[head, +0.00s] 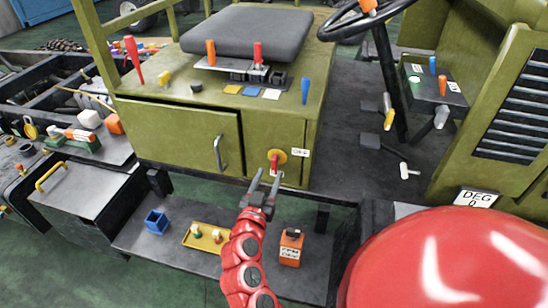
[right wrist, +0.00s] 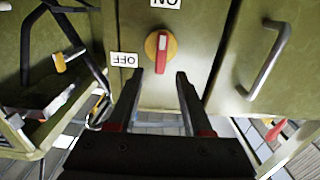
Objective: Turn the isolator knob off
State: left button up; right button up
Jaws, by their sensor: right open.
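The isolator knob (head: 276,156) is a red handle on a round yellow plate, on the olive cabinet's front. An ON label (right wrist: 165,3) shows at the wrist view's top edge. My right gripper (head: 269,172) is open and empty, close before the knob; its fingertips (right wrist: 171,74) appear apart from it. My left gripper is not in view.
A metal door handle (head: 221,153) stands out beside the knob. Below lie a blue bin (head: 157,222), a yellow tray (head: 187,240) and an orange box (head: 291,246) on a dark shelf. A black seat (head: 250,32) and several levers are above.

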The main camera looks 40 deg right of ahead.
aim_at(273, 164)
jog(key=p+x, duration=0.1)
jog(key=x, duration=0.6)
jog(key=shift+a, duration=0.1)
jog(key=shift+c, duration=0.2)
grip_shut()
